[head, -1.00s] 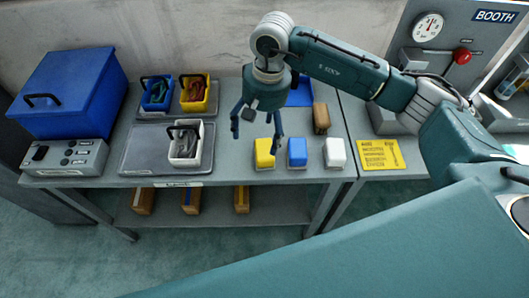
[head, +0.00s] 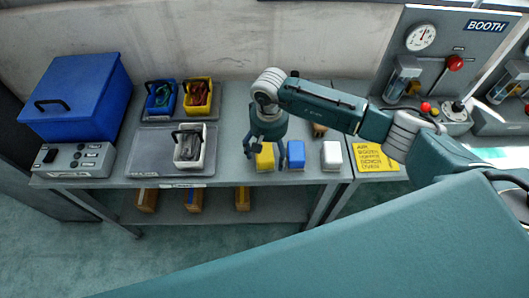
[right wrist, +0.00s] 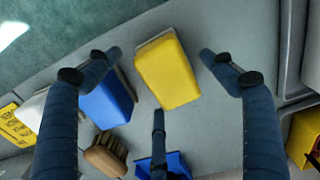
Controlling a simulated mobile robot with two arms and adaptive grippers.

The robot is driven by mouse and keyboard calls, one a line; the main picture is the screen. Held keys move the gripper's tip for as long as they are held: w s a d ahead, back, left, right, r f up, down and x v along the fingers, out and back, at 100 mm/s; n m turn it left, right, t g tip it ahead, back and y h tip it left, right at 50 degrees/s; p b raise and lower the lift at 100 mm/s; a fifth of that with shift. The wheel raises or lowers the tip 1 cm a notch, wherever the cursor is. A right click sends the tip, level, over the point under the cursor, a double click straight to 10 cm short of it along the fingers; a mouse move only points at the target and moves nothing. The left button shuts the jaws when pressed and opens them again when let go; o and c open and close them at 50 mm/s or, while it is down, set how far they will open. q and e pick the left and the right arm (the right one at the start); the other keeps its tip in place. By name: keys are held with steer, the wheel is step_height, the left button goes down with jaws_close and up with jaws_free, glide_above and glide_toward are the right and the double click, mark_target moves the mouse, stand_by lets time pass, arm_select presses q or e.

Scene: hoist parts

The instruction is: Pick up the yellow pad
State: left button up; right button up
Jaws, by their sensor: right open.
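The yellow pad (head: 265,158) stands near the front edge of the grey table, at the left of a row with a blue pad (head: 296,154) and a white pad (head: 332,155). My right gripper (head: 265,160) is open just above the yellow pad and partly covers it in the head view. In the right wrist view the yellow pad (right wrist: 168,72) lies between the spread fingers (right wrist: 160,60), with no finger seen touching it. The blue pad (right wrist: 107,103) is close beside it, by one finger. My left gripper is not in view.
A wooden brush (right wrist: 106,154) and a blue tray (right wrist: 172,166) lie behind the pads. A tray (head: 141,168) with a white bin (head: 190,160) is to the left. A yellow sign (head: 375,158) lies to the right. Blue and yellow bins stand farther back.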

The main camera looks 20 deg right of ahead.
mark_target(268, 151)
steer(key=c, duration=1.3)
steer(key=shift+r+b, duration=3)
steer(key=shift+r, duration=6.95)
